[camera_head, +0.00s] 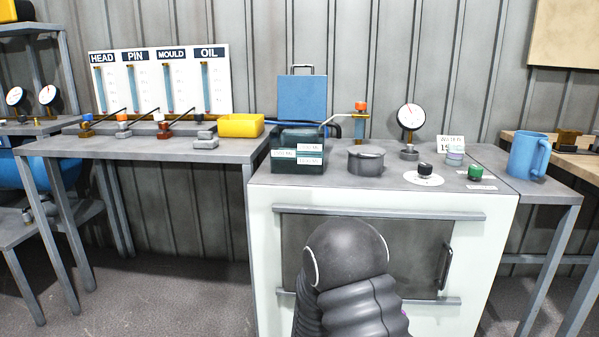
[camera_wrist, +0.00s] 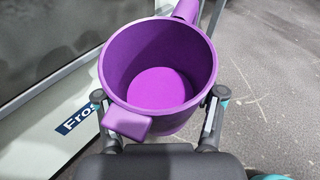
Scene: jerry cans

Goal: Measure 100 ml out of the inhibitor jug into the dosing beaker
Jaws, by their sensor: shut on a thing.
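In the wrist view my gripper (camera_wrist: 160,98) is shut on a purple vessel (camera_wrist: 125,72), with one finger on either side of its wall. The vessel is open at the top, with a pale purple tab on its near rim and another projection at its far right. Its round bottom looks brighter purple; I cannot tell whether that is liquid. No label shows on it, so I cannot tell whether it is the inhibitor jug or the dosing beaker. In the head view my arm hides the gripper. A blue handled jug (camera_head: 527,155) stands on the right side table.
A white cabinet (camera_head: 266,285) stands ahead, its top holding a dark labelled box (camera_head: 287,160), a grey pot (camera_head: 366,161), a dial gauge (camera_head: 410,120) and small knobs. A yellow bin (camera_head: 240,125) sits on the left bench. Bare floor shows right of the vessel.

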